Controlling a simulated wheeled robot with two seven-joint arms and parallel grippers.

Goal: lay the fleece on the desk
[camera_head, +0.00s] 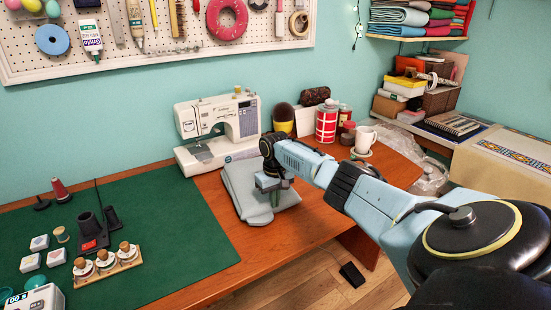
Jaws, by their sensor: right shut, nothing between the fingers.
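A folded grey-blue cloth, which looks like the fleece (240,192), lies flat on the wooden desk (262,248) in front of the sewing machine. My right arm comes in from the right. My right gripper (275,200) points down at the right part of the fleece and is shut with nothing held. It hides part of the cloth; I cannot tell whether the fingertips touch it. My left gripper is out of view.
A white sewing machine (218,131) stands behind the fleece. A green cutting mat (160,232) with spools, stamps and jars is at left. A red-and-white tin (326,122) and white mug (364,139) stand behind my arm. Bare desk lies in front of the fleece.

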